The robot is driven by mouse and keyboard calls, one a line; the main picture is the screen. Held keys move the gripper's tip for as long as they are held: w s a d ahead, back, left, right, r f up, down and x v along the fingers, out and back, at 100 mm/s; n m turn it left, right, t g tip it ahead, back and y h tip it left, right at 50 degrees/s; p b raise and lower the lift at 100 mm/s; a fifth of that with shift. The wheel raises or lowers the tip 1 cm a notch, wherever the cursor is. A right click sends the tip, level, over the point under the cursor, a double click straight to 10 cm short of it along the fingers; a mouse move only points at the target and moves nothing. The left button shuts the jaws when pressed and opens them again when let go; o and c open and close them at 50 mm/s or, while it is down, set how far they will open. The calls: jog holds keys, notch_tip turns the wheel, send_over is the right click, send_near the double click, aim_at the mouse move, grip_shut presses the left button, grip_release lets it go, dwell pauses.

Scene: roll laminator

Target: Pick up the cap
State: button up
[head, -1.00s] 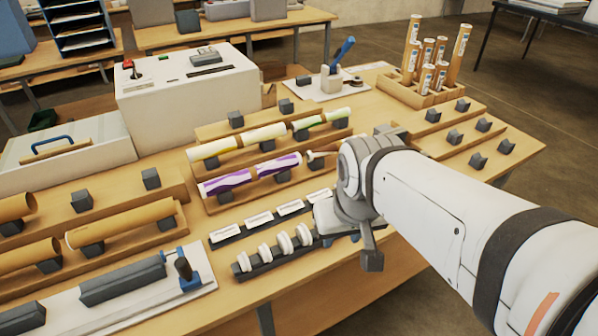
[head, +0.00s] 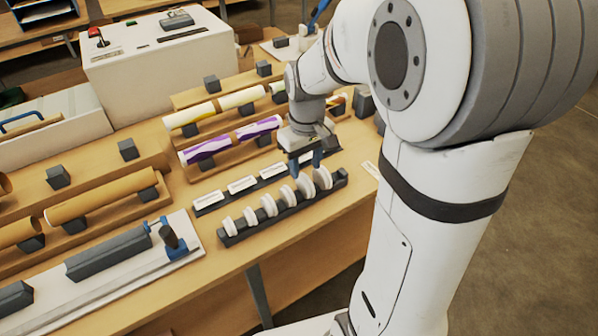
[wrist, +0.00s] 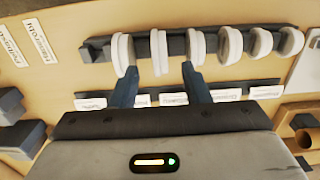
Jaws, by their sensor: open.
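Several white round caps stand on edge in a row in a dark grey rack (head: 283,214), which also shows in the wrist view (wrist: 180,45). My gripper (head: 306,168) is open over the right end of this row in the head view. In the wrist view, the two blue-grey fingers of my gripper (wrist: 160,70) point towards the rack. One cap (wrist: 158,52) shows in the gap between them, second from the left there. Neighbouring caps (wrist: 122,55) (wrist: 196,47) stand near the two fingertips. I cannot tell whether the fingers touch any cap.
A strip of white label cards (head: 243,185) lies behind the rack. Printed rolls (head: 208,149) rest on wooden racks further back. A trimmer with a blue part (head: 178,252) lies to the left. The white laminator (head: 160,75) stands at the back.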

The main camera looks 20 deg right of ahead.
notch_tip(320, 180, down, 7)
jog(key=shift+r+p, duration=0.2)
jog(key=shift+p, duration=0.2)
grip_shut()
